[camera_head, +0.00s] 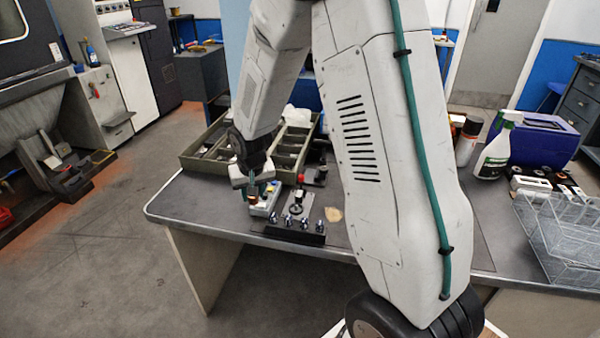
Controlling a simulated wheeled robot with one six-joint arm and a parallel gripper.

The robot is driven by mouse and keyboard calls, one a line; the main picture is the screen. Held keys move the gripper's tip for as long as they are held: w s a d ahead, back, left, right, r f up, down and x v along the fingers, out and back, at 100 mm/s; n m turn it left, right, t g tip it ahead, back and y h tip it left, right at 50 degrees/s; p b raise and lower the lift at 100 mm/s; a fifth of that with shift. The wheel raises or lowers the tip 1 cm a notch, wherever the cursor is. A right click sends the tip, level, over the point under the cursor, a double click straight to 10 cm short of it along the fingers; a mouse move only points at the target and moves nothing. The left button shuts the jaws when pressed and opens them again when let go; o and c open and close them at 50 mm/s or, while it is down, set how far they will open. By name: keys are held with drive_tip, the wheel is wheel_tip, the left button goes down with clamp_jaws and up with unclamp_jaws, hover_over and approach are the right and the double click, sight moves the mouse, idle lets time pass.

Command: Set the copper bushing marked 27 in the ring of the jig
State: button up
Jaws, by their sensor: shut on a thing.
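My gripper (251,190) is at the table's near left part, pointing down, with teal fingertips. It is shut on a small copper-coloured piece (252,198) that shows only partly between the fingertips; no number can be read on it. A light grey holder (266,204) stands just right of and behind the fingertips; I cannot tell whether they touch. To its right is a grey plate (295,209) with a black-topped post, and a dark block (290,234) with several shiny knobs stands in front. I cannot make out which part is the jig's ring.
An olive divided tray (190,163) lies behind the gripper. A spray bottle (495,150), a blue box (545,143) and a clear rack (560,235) stand at right. My arm hides the table's middle. The table's left corner is clear.

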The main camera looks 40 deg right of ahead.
drive_tip(key=s+d+m, duration=0.1)
drive_tip(key=d+m, duration=0.1)
drive_tip(key=d, duration=0.1)
drive_tip(key=s+d+r+m+h, duration=0.1)
drive_tip(key=s+d+m, duration=0.1)
drive_tip(key=d, duration=0.2)
drive_tip(key=s+d+r+m, duration=0.1)
drive_tip(key=s+d+m, duration=0.1)
drive_tip(key=d, duration=0.2)
drive_tip(key=shift+s+g, duration=0.1)
drive_tip(key=shift+g, duration=0.3)
hover_over(296, 205)
drive_tip(key=shift+s+a+f, duration=0.1)
drive_tip(key=shift+s+f, duration=0.05)
drive_tip(key=shift+f, duration=2.2)
drive_tip(key=shift+a+f, duration=0.1)
drive_tip(key=shift+f, duration=1.3)
drive_tip(key=o, duration=1.1)
drive_tip(key=shift+v, duration=3.95)
